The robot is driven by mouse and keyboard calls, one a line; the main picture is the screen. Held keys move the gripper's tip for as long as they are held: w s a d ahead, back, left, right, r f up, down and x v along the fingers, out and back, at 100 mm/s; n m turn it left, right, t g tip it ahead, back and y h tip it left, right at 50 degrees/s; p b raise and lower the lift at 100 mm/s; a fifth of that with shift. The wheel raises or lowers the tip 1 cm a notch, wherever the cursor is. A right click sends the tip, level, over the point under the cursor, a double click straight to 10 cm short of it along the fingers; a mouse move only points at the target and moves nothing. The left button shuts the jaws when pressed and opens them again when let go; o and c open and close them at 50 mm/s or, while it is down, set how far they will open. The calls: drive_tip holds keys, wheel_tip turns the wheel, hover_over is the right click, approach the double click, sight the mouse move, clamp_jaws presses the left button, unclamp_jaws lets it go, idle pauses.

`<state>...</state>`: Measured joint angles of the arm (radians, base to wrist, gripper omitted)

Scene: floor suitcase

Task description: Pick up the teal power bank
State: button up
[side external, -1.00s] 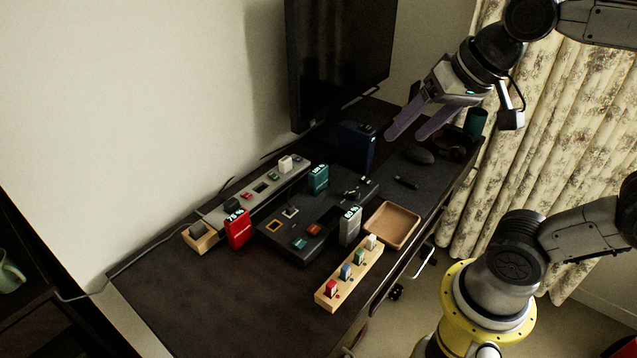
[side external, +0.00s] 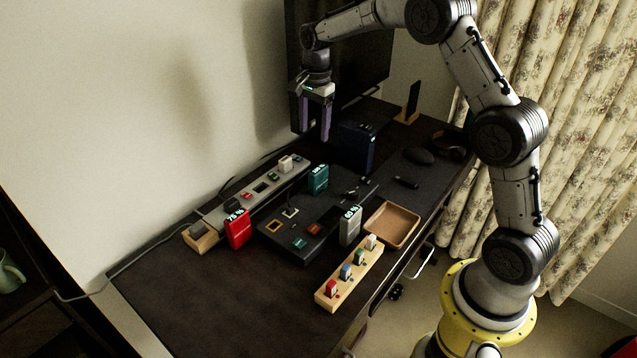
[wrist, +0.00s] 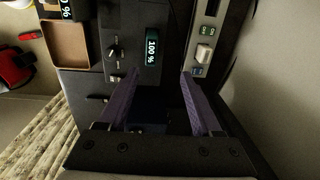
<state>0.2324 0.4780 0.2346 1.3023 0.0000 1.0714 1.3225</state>
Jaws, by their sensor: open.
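The teal power bank (side external: 318,179) stands upright on the dark desk, between the grey power strip and the black panel. In the wrist view its dark top with a "100 %" display (wrist: 152,47) lies ahead of my fingertips, between their lines. My gripper (side external: 316,138) is open and empty, pointing down above and behind the power bank, near the navy box. In the wrist view the two purple fingers of my gripper (wrist: 160,74) are spread apart and touch nothing that I can see.
A navy box (side external: 356,147) stands close to the right of my fingers. The monitor (side external: 378,50) rises behind. A red power bank (side external: 238,229), a white power bank (side external: 350,226), the grey power strip (side external: 262,188), a wooden tray (side external: 392,225) and a peg block (side external: 349,274) stand around. The front-left desk is clear.

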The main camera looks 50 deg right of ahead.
approach(318, 179)
drive_tip(key=shift+g, duration=0.3)
drive_tip(key=f, duration=0.2)
drive_tip(key=w+d+f, duration=0.1)
drive_tip(key=f, duration=0.1)
drive_tip(key=w+d+f, duration=0.1)
drive_tip(key=f, duration=0.1)
drive_tip(key=shift+d+f, duration=0.1)
drive_tip(key=shift+d, duration=0.1)
drive_tip(key=shift+s+a+f, duration=0.1)
drive_tip(key=shift+a+f, duration=0.05)
drive_tip(key=shift+f, duration=1.3)
drive_tip(key=shift+s+a+f, duration=0.1)
drive_tip(key=shift+f, duration=1.35)
drive_tip(key=shift+c, duration=0.2)
clamp_jaws()
drive_tip(key=shift+w+r, duration=0.1)
